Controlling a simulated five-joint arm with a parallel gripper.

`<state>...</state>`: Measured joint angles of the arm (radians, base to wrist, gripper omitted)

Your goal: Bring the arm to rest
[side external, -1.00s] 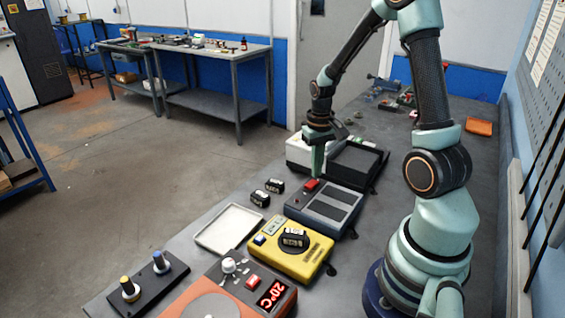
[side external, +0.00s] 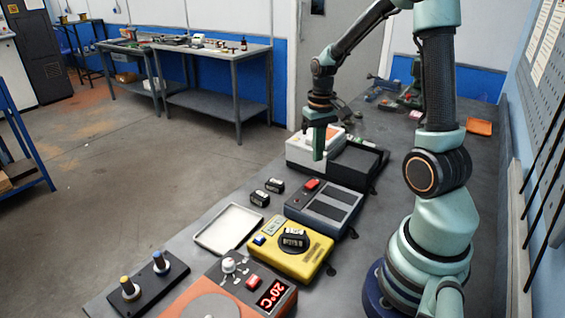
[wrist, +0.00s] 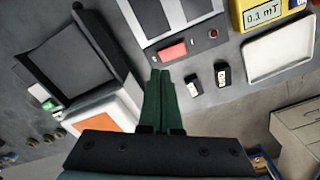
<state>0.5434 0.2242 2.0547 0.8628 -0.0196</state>
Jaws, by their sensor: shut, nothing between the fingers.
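My gripper (side external: 319,150) hangs above the bench with its green fingers pointing down, close to the white box with an orange top (side external: 303,152). In the wrist view my gripper (wrist: 160,78) shows its two green fingers shut together with nothing between them. It is apart from the grey device with a red button (side external: 325,208), which lies just beyond the fingertips in the wrist view (wrist: 178,25). My arm is bent over the bench from its base on the right.
A black open tray (side external: 358,165) stands beside the white box. Nearer are two small black blocks (side external: 267,192), a white tray (side external: 229,228), a yellow meter (side external: 290,250), an orange hotplate (side external: 225,290) and a black stand with two knobs (side external: 147,282). An orange tray (side external: 479,127) lies far right.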

